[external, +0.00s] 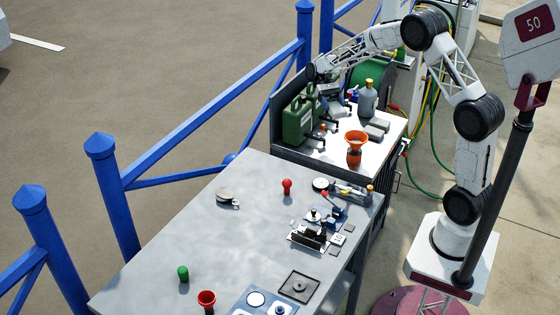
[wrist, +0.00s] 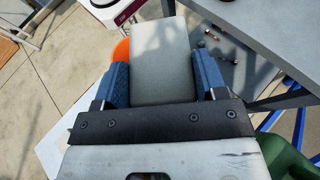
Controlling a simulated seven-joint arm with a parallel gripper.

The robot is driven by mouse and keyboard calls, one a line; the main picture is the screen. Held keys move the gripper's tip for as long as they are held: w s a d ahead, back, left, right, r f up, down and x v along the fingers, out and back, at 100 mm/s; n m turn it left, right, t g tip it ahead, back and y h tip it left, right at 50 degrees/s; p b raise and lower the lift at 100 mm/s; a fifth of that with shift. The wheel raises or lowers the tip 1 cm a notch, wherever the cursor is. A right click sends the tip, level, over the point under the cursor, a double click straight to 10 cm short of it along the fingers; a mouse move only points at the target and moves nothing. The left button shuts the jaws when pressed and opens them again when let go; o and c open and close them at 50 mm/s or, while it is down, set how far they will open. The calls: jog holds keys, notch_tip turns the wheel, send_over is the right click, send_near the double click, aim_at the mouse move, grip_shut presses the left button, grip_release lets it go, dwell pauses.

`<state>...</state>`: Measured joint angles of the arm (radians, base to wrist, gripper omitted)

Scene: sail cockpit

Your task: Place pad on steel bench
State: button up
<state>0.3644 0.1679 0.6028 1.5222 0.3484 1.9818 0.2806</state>
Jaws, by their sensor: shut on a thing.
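My gripper (wrist: 161,78) is shut on a light grey pad (wrist: 160,50) in the wrist view, with a blue-padded finger on each side. In the external view my gripper (external: 333,91) is over the white-topped stand, beside the green jerrycan; the held pad is hard to make out there. The steel bench (external: 150,250) is the large grey table in front of that stand. Its edge also shows at upper right in the wrist view (wrist: 285,30). The pad is off the bench.
The white stand (external: 315,152) carries a green jerrycan (external: 297,122), an orange funnel (external: 355,152), a grey bottle (external: 368,99) and flat grey blocks (external: 376,128). A red knob (external: 287,187) and a green knob (external: 183,273) are on the bench. Its left middle is clear. Blue railing (external: 215,105) runs behind.

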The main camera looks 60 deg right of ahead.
jog(key=m+t+y, duration=0.1)
jog(key=m+t, duration=0.1)
jog(key=s+m+t+y, duration=0.1)
jog(key=m, duration=0.1)
jog(key=m+t+y, duration=0.1)
jog(key=t, duration=0.1)
jog(key=shift+s+a+r+m+t+y, duration=0.25)
jog(key=shift+s+a+m+t+y, duration=0.05)
jog(key=shift+a+m+y, duration=0.1)
jog(key=m+t, duration=0.1)
jog(key=m+t+y, duration=0.1)
jog(key=t, duration=0.1)
jog(key=shift+s+f+m, duration=0.1)
jog(key=shift+s+m, duration=0.3)
jog(key=s+d+f+m+t+h, duration=0.4)
jog(key=s+f+m+t, duration=0.1)
jog(key=m+t, duration=0.55)
jog(key=m+t+h, duration=0.5)
jog(key=m+h, duration=0.3)
jog(key=h, duration=0.1)
send_over(377, 146)
notch_tip(377, 146, down, 8)
jog(key=shift+a, duration=0.2)
jog(key=shift+f, duration=0.1)
jog(key=shift+f, duration=1.95)
jog(key=shift+f, duration=2.05)
